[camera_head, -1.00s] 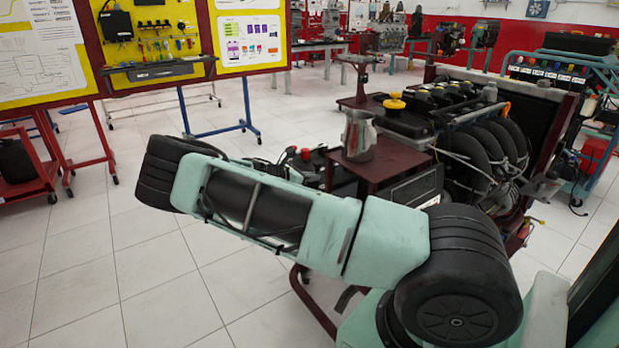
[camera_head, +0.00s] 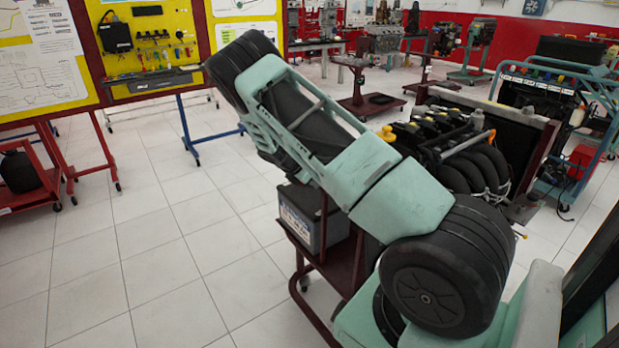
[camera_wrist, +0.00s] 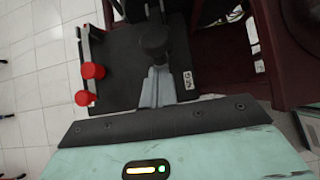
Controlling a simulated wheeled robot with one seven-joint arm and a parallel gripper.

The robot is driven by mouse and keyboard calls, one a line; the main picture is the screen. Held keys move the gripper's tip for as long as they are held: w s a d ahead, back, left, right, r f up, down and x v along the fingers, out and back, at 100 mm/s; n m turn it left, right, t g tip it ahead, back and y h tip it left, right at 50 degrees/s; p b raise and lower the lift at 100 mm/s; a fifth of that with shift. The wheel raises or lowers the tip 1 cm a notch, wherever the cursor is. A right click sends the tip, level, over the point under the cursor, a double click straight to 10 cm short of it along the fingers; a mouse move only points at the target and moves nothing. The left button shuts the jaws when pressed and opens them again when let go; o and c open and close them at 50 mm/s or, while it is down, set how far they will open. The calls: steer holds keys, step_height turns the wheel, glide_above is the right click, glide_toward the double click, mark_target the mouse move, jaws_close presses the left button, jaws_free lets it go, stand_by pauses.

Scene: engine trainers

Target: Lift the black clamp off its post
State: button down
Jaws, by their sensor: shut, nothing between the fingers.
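The wrist view shows my gripper (camera_wrist: 155,40) with its grey fingers together and dark tips over the black top of a battery (camera_wrist: 120,75). Nothing shows between the fingers. Two red caps (camera_wrist: 92,71) stand at the battery's left edge, apart from the fingers. I cannot pick out the black clamp or its post for certain; dark parts beyond the fingertips blend together. In the head view the battery's pale labelled side (camera_head: 308,218) shows below my arm, which hides its top and my gripper.
The battery sits on a dark red engine stand (camera_head: 340,280). An engine with black curved pipes (camera_head: 465,165) stands to the right of my arm. Yellow display boards (camera_head: 150,50) are at the back left. Open tiled floor (camera_head: 150,250) lies to the left.

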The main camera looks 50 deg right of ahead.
steer(key=d+r+y+p, duration=0.1)
steer(key=p, duration=0.1)
steer(key=d+r+y+p, duration=0.1)
steer(key=r+y+p, duration=0.1)
steer(key=s+d+r+t+y+p, duration=0.1)
steer(key=d+r+p, duration=0.1)
steer(key=p, duration=0.1)
steer(key=shift+d+r+y, duration=0.1)
steer(key=shift+r+y, duration=0.05)
steer(key=shift+y, duration=0.25)
steer(key=shift+s+d+r+t+y+p, duration=0.15)
steer(key=shift+d+r+y+p, duration=0.15)
steer(key=shift+d+y, duration=0.2)
steer(key=shift+s+d+r+t+y+p, duration=0.15)
steer(key=shift+d+r+y+p, duration=0.2)
steer(key=shift+d, duration=0.2)
steer(key=shift+s+d+r, duration=0.15)
steer(key=shift+d, duration=0.55)
